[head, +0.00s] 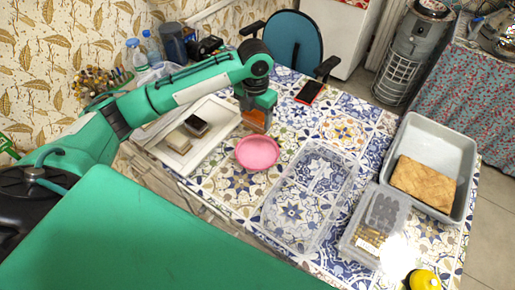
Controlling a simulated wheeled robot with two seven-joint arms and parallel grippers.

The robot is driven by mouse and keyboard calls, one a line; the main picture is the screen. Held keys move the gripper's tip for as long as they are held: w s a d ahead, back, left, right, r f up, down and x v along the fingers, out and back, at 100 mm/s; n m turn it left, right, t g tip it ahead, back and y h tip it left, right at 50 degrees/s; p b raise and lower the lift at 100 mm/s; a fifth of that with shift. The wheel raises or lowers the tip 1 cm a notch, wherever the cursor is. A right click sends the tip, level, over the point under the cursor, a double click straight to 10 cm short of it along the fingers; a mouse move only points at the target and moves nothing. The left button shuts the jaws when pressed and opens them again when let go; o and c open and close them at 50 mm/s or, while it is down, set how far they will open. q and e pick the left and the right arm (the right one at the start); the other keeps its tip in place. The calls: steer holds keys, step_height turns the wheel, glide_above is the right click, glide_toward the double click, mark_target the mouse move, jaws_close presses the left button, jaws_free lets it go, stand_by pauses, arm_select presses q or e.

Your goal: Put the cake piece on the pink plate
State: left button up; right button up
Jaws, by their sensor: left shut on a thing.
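The pink plate (258,153) lies on the patterned tablecloth near the middle of the head view. My left gripper (257,112) points down just behind the plate and is shut on a brown cake piece (256,124). The piece appears just beyond the plate's far rim in the picture; its exact height above the table is hard to tell. The fingers hide part of it. A white tray (224,110) left of the plate holds a dark-topped piece (196,124) and a light brown piece (178,141). My right gripper is not in view.
A clear empty container (312,198) stands right of the plate. Farther right are a lidded clear box (374,226) and a grey bin (440,134) with a brown slab (424,182). A red phone (310,92) lies behind. A yellow object (424,280) is at the bottom right.

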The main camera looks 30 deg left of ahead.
arm_select(q)
step_height(320, 180, down, 10)
steer(key=shift+r+p, duration=0.1)
steer(key=shift+p, duration=0.45)
steer(key=shift+f, duration=0.95)
step_height(320, 180, down, 3)
steer(key=shift+r+p, duration=0.2)
steer(key=shift+p, duration=0.1)
steer(key=shift+f, duration=0.35)
steer(key=shift+f, duration=0.15)
steer(key=o, duration=1)
